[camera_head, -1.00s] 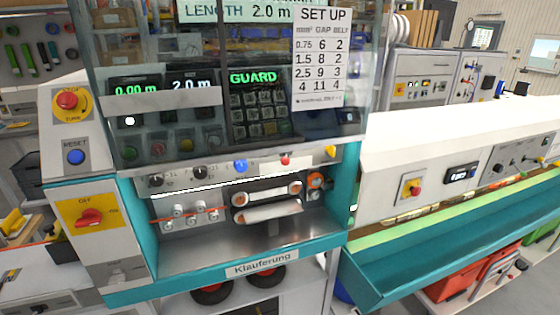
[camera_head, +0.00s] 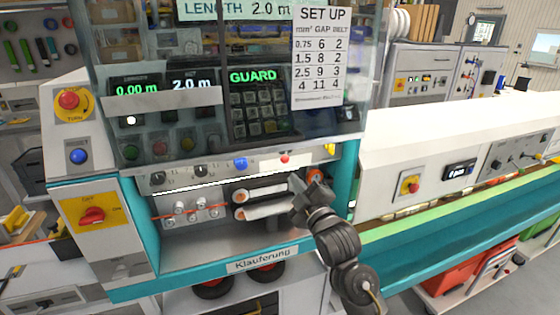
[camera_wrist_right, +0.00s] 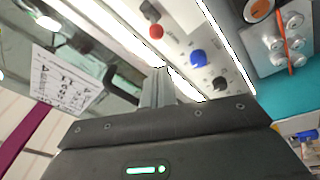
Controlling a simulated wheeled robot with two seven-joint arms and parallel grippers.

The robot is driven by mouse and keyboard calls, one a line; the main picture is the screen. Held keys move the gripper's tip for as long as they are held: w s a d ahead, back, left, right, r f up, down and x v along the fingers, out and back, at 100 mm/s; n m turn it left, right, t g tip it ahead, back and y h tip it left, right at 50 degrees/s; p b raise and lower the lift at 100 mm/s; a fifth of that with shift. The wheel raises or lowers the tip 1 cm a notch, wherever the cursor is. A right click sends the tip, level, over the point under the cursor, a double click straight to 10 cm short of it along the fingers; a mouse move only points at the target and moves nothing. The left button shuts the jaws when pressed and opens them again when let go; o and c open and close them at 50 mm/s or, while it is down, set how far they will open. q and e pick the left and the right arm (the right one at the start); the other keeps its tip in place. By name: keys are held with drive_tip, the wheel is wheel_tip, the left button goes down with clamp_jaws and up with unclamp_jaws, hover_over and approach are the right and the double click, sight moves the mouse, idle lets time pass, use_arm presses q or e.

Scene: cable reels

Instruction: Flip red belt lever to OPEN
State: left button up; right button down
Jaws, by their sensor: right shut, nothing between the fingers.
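The red belt lever shows as a small red knob (camera_head: 285,158) on the machine's front strip, under the clear guard. Its lever position is too small to tell. It also shows as a red ball (camera_wrist_right: 156,31) at the top of the right wrist view, beyond the fingertips. My right gripper (camera_head: 298,180) is in front of the machine opening, a little below and right of the red knob, apart from it in the picture. Its fingers (camera_wrist_right: 157,84) are shut and empty. My left gripper is out of view.
A blue knob (camera_head: 240,163) and black knobs (camera_head: 200,170) sit left of the red one. The clear guard (camera_head: 215,130) hangs above the strip. Belt rollers (camera_head: 262,193) lie in the opening below. A white cabinet (camera_head: 440,145) stands to the right.

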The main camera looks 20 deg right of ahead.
sight(285, 159)
drive_tip(key=p+x, duration=0.4)
drive_tip(key=x, duration=0.6)
idle(0.4)
